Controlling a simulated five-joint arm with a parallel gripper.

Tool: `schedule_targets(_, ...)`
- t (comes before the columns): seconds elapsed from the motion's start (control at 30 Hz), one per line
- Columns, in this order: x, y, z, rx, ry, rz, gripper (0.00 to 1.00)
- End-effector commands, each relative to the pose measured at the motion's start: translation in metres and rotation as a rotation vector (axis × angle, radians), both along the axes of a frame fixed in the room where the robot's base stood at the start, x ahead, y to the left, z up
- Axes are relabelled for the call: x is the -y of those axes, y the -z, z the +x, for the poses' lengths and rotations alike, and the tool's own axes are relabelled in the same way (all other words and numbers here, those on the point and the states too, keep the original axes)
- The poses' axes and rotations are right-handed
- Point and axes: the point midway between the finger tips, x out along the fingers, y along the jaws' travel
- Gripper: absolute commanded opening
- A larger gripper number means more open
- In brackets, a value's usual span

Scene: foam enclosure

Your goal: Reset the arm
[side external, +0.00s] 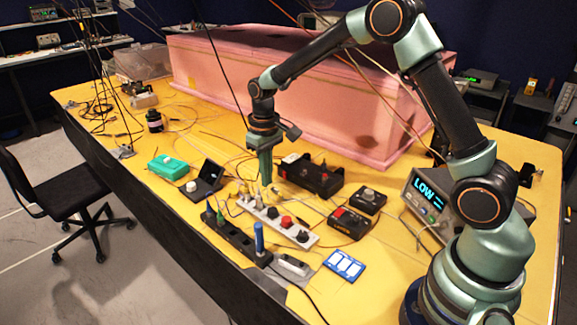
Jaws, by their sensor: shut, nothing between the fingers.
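My gripper (268,182) points straight down over the middle of the yellow table (400,282). It is shut and empty. Its tips are just behind a white strip (270,215) with red and black knobs; I cannot tell whether they touch anything. My arm reaches from the right front, up and over to the left, with its elbow bent high.
A large pink foam enclosure (310,95) stands behind my gripper. Close by are black boxes (312,174), a black power strip (232,238), a green box (167,167) and a meter reading LOW (425,195). Loose cables cross the table. A chair (55,190) stands left.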

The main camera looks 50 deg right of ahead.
Motion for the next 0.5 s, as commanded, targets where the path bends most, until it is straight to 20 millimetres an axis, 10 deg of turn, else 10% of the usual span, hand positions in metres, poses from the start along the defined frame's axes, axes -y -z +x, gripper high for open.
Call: schedule_targets(0.5,-0.003,-0.102,-0.053,0.178,0.0,-0.002,0.0)
